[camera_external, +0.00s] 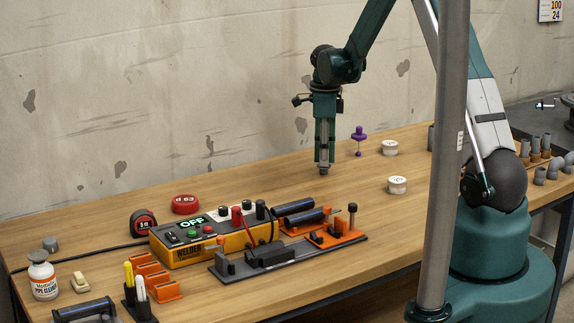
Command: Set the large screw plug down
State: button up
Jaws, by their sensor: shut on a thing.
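My gripper (324,160) points straight down over the back middle of the table. It is shut on a small grey piece, the large screw plug (323,171), which shows just below the fingertips. The plug is small in this view, and the fingers hide its upper part. It is at or just above the table top; I cannot tell whether it touches the wood.
A purple stemmed piece (358,140) and two white round pieces (390,148) (397,186) stand right of my gripper. The yellow welder box (210,236) and grey-orange fixture (288,257) are in front. Bare wood (265,185) lies to the left.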

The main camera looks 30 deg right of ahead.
jog(key=shift+f, duration=0.2)
jog(key=o, duration=0.8)
jog(key=shift+r, duration=0.15)
notch_tip(320, 180, up, 12)
jog(key=p, duration=0.1)
dwell(0.5)
jog(key=shift+s+r, duration=0.1)
jog(key=shift+r, duration=0.05)
dwell(0.4)
